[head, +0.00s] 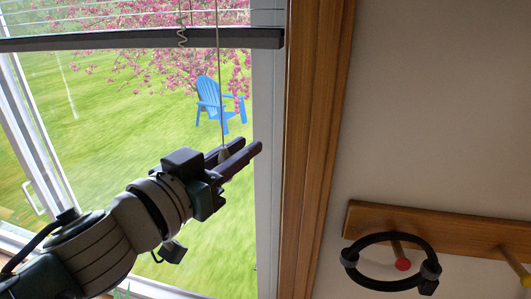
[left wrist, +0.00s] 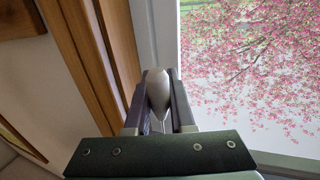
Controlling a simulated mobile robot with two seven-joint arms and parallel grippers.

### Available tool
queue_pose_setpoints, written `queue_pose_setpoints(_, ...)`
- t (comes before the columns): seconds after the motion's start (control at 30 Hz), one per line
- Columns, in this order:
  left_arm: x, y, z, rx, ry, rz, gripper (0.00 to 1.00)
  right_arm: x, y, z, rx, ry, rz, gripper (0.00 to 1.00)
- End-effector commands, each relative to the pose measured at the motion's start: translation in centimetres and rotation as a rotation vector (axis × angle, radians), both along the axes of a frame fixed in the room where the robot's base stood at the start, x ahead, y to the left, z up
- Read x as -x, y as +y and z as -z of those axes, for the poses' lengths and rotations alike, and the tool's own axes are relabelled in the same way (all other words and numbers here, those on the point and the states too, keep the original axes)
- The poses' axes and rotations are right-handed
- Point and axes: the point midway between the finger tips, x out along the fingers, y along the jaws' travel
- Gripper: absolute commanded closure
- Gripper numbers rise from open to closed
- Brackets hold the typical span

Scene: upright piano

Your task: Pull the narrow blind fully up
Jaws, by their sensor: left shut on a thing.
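The blind's dark bottom rail (head: 140,40) crosses the top of the window in the head view, with a few thin slat lines above it. A thin pull cord (head: 219,80) hangs down in front of the glass and ends in a pale tapered pull (head: 224,155). My left gripper (head: 251,145) is shut on this pull. In the left wrist view the pull (left wrist: 158,90) sits between the two dark fingers of my gripper (left wrist: 159,78). The top of the blind is out of view. My right gripper is not in view.
A wooden window frame (head: 312,150) stands just right of my gripper. A wooden peg rail (head: 450,225) on the wall at lower right carries a black ring-shaped thing, likely headphones (head: 362,281). Outside are a lawn, a blue chair (head: 210,95) and a pink-flowered tree.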

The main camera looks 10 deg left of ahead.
Motion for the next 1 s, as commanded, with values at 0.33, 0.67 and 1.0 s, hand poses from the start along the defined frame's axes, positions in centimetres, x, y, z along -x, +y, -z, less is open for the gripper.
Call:
queue_pose_setpoints(0.33,0.0,0.0,0.0,0.000,0.000,0.000,1.00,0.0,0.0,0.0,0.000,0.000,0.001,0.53)
queue_pose_setpoints(0.67,0.0,0.0,3.0,0.001,0.001,0.000,1.00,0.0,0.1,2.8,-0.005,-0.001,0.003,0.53)
queue_pose_setpoints(1.0,0.0,0.0,8.4,0.000,0.003,-0.001,1.00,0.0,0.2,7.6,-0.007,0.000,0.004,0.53)
